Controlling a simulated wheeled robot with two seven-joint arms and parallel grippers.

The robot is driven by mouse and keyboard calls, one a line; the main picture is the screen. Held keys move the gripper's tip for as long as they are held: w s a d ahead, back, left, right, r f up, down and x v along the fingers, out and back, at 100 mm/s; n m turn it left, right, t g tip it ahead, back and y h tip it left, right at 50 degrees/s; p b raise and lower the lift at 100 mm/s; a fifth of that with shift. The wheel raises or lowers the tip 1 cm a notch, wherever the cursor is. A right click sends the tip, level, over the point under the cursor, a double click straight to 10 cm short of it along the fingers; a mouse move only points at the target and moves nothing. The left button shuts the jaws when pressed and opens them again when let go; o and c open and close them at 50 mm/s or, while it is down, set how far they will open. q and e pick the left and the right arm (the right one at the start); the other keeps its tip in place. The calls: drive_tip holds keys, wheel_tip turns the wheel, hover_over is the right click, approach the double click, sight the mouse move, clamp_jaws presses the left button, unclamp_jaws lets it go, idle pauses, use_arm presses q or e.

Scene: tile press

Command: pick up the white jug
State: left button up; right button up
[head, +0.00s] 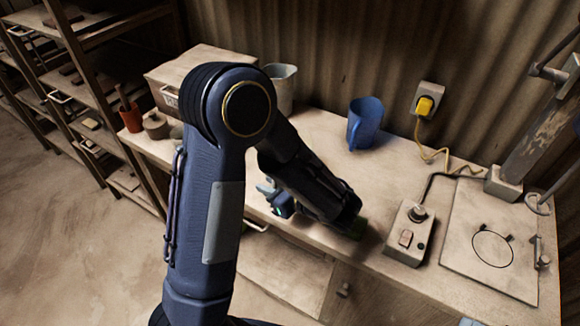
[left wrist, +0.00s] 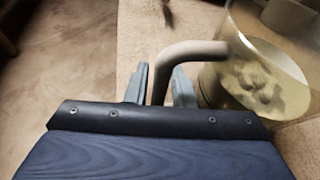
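In the left wrist view a pale jug (left wrist: 221,78) stands at the right, cut off by the frame, with pale lumpy contents visible. Its curved handle (left wrist: 186,49) comes down between the two grey fingers of my left gripper (left wrist: 161,84). Thin gaps show beside the handle, so the gripper looks open around it. In the head view the left gripper (head: 268,190) is low over the bench front, partly behind my forearm. My arm hides the place around its fingertips. A pale grey-white vessel (head: 284,86) stands at the back; I cannot tell if it is the same jug. My right gripper is not in view.
A blue jug (head: 364,124) stands near the wall on the bench. A switch box (head: 410,235) and a plate (head: 480,252) with a ring mark lie at the right. A box (head: 190,68), a red cup (head: 131,118) and shelves (head: 95,130) are at the left.

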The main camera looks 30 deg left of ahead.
use_arm(q)
clamp_jaws()
drive_tip(key=shift+r, duration=0.15)
idle(0.4)
